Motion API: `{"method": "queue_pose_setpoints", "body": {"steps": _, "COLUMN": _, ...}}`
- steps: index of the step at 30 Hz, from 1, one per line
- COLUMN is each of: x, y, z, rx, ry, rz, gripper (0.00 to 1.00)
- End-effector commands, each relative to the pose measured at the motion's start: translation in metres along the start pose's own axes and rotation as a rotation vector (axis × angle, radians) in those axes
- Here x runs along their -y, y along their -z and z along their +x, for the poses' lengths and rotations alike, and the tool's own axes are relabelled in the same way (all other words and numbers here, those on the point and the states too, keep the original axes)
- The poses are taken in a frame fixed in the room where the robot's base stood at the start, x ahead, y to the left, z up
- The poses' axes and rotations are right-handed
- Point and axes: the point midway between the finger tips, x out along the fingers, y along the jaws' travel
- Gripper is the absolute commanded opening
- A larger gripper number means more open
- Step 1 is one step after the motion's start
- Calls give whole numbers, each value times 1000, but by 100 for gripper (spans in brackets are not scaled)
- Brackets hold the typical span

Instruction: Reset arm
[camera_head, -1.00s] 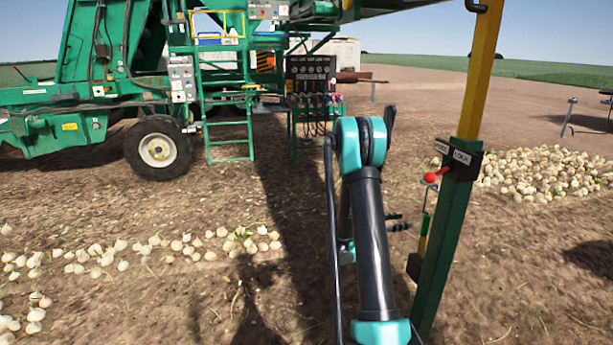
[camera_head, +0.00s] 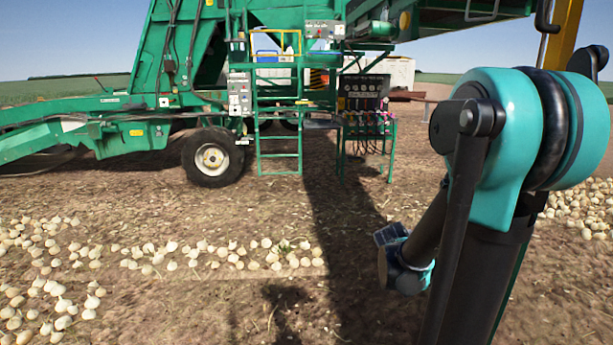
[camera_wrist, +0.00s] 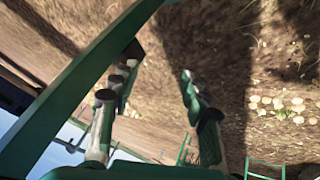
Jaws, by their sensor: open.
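My arm (camera_head: 500,190) fills the right side of the head view, bent at a large teal joint. The gripper itself is not clearly seen there. In the wrist view my gripper (camera_wrist: 160,64) shows two dark and light fingers spread apart. Nothing is between them, only brown soil behind. A dark green beam (camera_wrist: 75,90) crosses the left of the wrist view, close to the left finger; I cannot tell whether they touch.
A green onion elevator (camera_head: 190,70) with a wheel (camera_head: 212,158), ladder (camera_head: 278,140) and control panel (camera_head: 362,95) stands ahead. A yellow post (camera_head: 563,40) shows behind my arm. Loose onions (camera_head: 215,255) lie in a row. Soil between them and the machine is clear.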

Motion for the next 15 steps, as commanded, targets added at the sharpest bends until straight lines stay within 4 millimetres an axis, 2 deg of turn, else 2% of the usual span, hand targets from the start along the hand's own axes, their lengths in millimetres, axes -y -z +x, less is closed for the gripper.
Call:
{"method": "queue_pose_setpoints", "body": {"steps": 1, "x": 4, "y": -17, "z": -9, "rx": 17, "ry": 48, "rz": -38, "gripper": 46}}
{"method": "queue_pose_setpoints", "body": {"steps": 9, "x": 35, "y": -101, "z": -52, "rx": 76, "ry": 331, "rz": -256, "gripper": 46}}
{"method": "queue_pose_setpoints", "body": {"steps": 15, "x": 51, "y": -141, "z": -73, "rx": 77, "ry": 475, "rz": -358, "gripper": 46}}
